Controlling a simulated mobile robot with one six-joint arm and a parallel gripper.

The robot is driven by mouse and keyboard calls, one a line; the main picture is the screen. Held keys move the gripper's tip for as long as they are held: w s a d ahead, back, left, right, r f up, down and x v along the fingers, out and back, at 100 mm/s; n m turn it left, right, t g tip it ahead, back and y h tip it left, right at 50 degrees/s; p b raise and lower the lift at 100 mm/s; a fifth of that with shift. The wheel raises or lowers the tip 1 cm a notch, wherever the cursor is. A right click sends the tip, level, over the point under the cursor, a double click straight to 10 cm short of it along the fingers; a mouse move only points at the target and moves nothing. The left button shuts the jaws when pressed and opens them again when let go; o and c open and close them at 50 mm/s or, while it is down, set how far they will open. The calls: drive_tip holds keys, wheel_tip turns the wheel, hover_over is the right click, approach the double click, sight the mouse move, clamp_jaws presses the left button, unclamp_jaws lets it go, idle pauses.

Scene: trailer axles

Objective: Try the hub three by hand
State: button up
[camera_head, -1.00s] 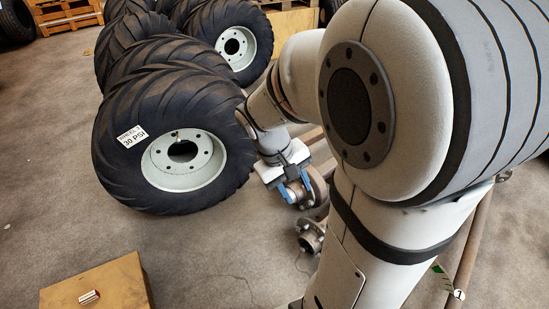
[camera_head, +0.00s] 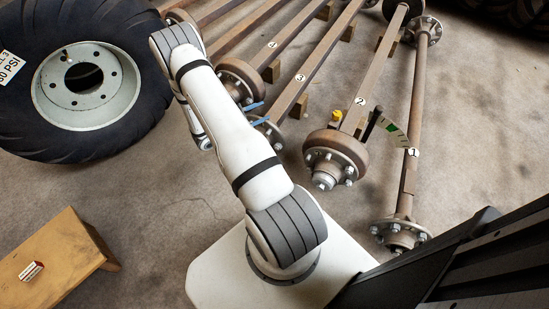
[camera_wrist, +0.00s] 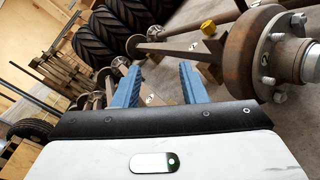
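The axle labelled 3 (camera_head: 318,62) lies among parallel axles in the head view. Its hub three (camera_head: 270,134) is at the near end, partly hidden by my arm. My gripper (camera_head: 256,112) shows only as blue finger parts beside that hub; whether it touches cannot be told. In the wrist view my gripper (camera_wrist: 158,72) has its two blue fingers apart with nothing clamped between them. A small numbered label (camera_wrist: 150,99) shows beyond and between the fingers, its figure hard to read.
Drummed hub two (camera_head: 335,160) stands close right, and large in the wrist view (camera_wrist: 262,55). A yellow cap (camera_head: 337,115) sits behind it. Axle one's hub (camera_head: 398,234) is at lower right. A drummed hub (camera_head: 240,80), a tyred wheel (camera_head: 85,85) and a wooden box (camera_head: 50,260) are leftward.

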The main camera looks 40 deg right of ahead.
wheel_tip(320, 180, down, 18)
drive_tip(key=s+n+t+h+b, duration=0.1)
drive_tip(key=s+n+t+b, duration=0.1)
drive_tip(key=n+t+b, duration=0.25)
drive_tip(key=n+t+y+b, duration=0.1)
drive_tip(key=n+t+b, duration=0.1)
drive_tip(key=n+t, duration=0.15)
approach(278, 148)
drive_tip(key=m, duration=0.1)
drive_tip(key=shift+t, duration=0.4)
drive_tip(key=b+x, duration=0.2)
drive_tip(key=x, duration=0.6)
drive_tip(key=shift+s+d, duration=0.15)
